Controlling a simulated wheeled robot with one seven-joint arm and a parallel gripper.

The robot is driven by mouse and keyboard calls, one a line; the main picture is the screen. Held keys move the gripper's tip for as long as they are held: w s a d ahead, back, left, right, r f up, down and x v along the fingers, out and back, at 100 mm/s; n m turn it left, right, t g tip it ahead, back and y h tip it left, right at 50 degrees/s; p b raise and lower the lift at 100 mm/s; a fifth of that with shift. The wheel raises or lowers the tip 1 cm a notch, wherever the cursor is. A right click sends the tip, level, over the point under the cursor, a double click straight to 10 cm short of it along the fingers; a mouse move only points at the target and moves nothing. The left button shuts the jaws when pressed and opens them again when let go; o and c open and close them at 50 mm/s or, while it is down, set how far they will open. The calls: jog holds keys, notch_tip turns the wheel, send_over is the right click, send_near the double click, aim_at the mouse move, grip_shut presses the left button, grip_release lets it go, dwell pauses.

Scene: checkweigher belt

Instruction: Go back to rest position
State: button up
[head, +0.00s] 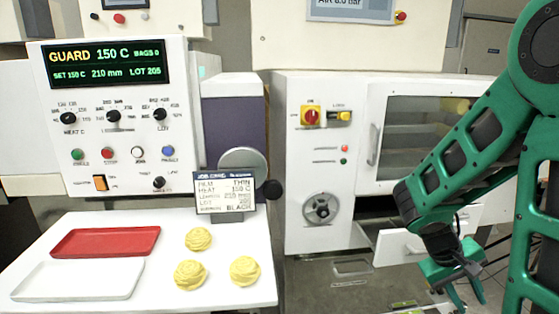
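My green arm reaches in from the right side of the head view, with its end bent downward. My gripper (466,297) hangs low at the lower right, in front of the machine's pulled-out white drawer (410,246). Its two green fingers point down and stand apart, with nothing seen between them. It is well to the right of the white table and touches nothing that I can see.
A white table (225,285) at the left holds a red tray (105,241), a white tray (78,281), three yellow swirled pieces (190,274) and a job card (225,192). A control panel (110,125) stands behind. Grey floor lies below my gripper.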

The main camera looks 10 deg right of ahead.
jog(key=s+a+r+m+t+y, duration=0.1)
jog(key=s+a+r+m+y, duration=0.1)
jog(key=s, duration=0.4)
jog(key=s+a+r+m+t+y, duration=0.1)
jog(key=s+a+r+m+y, duration=0.1)
jog(key=s+a+r+y, duration=0.2)
notch_tip(320, 180, up, 2)
jog(key=s+a, duration=0.2)
jog(key=shift+a+r+m+y, duration=0.2)
jog(key=shift+a+m+y, duration=0.1)
jog(key=shift+a+y, duration=0.1)
jog(key=shift+d, duration=0.1)
jog(key=shift+w+f, duration=0.25)
jog(key=shift+w, duration=0.3)
